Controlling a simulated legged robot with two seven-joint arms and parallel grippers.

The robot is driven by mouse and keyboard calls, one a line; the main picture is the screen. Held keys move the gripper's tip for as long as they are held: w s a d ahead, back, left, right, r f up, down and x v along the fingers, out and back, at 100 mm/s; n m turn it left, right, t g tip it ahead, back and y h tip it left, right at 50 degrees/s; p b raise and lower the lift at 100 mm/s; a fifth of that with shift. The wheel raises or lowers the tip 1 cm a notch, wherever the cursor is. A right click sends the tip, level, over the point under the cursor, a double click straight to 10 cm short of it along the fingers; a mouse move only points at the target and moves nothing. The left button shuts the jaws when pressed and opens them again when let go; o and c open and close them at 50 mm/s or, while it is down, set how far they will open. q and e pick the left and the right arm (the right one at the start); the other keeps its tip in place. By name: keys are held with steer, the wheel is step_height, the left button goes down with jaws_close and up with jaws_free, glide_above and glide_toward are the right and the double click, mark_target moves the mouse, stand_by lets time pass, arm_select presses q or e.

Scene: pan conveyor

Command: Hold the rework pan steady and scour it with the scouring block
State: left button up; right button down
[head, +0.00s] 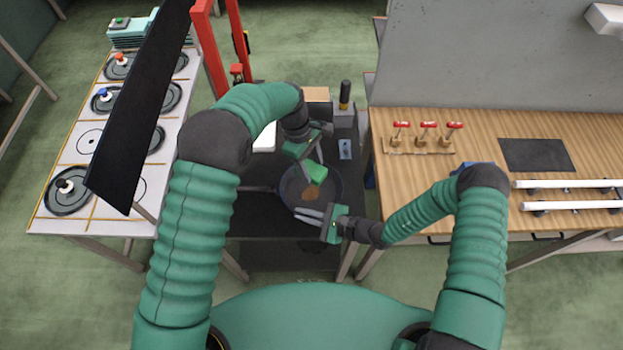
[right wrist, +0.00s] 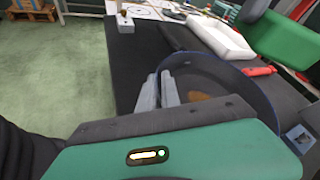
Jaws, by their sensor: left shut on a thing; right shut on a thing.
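The rework pan (head: 334,183) sits on a dark bench, its handle to the left and a brown patch (head: 312,194) on its floor. My left gripper (head: 317,158) is shut on the green scouring block (head: 316,174), which is over the far part of the pan; contact with the floor cannot be told. My right gripper (head: 308,214) is shut on the pan's near rim. Its fingers (right wrist: 160,90) show at the rim in the right wrist view.
A white tray (head: 263,140) and a black-topped bottle (head: 344,92) stand behind the pan. A red item (right wrist: 262,71) lies beside it. A white table (head: 65,150) with lids is left; a wooden bench (head: 480,160) is right. A dark panel (head: 140,110) stands at left.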

arm_select(q)
steer(key=f, duration=0.1)
steer(key=w+f, duration=0.1)
steer(key=f, duration=0.2)
steer(key=shift+w+d+f, duration=0.1)
steer(key=shift+w, duration=0.25)
arm_select(e)
steer(key=shift+s+f, duration=0.1)
steer(key=shift+f, duration=0.05)
arm_select(q)
steer(key=shift+w+a+f+x, duration=0.1)
steer(key=shift+a+x, duration=0.15)
steer(key=shift+x, duration=0.9)
steer(key=shift+w+a+f+x, duration=0.1)
steer(key=shift+w+a+x, duration=0.1)
steer(key=shift+x, duration=0.9)
steer(key=shift+w+a+x, duration=0.1)
steer(key=shift+a+x, duration=0.15)
steer(key=shift+x, duration=0.9)
steer(key=shift+s+f, duration=0.25)
steer(key=shift+f, duration=0.05)
steer(key=shift+s+f, duration=0.1)
steer(key=shift+s, duration=1.45)
steer(key=shift+w, duration=1.85)
steer(key=shift+r, duration=4.1)
steer(key=shift+s+f, duration=0.15)
